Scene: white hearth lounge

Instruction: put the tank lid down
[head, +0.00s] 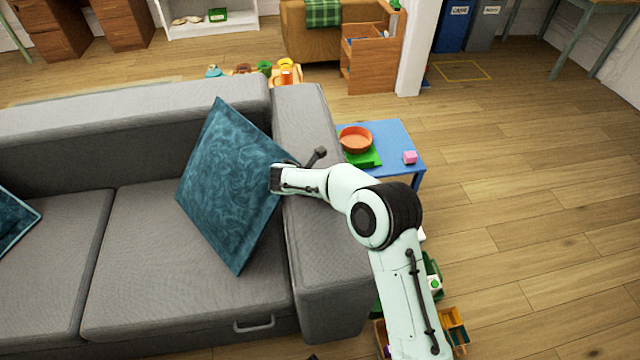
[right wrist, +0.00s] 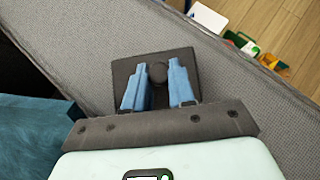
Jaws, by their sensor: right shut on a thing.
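The tank lid (right wrist: 125,68) is a dark, flat, square plate with a round dark knob in its middle, seen in the right wrist view. My right gripper (right wrist: 157,85) has its two blue fingers on either side of the knob and is shut on the lid. The lid is over the grey sofa arm (head: 328,225); I cannot tell whether it touches it. No tank is recognisable in view. My left gripper is not in view.
A blue low table (head: 395,133) behind the sofa arm holds an orange bowl (head: 355,138), a green board and a pink block (head: 410,157). Toys and bins stand on the floor right of the sofa. The wooden floor further right is clear.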

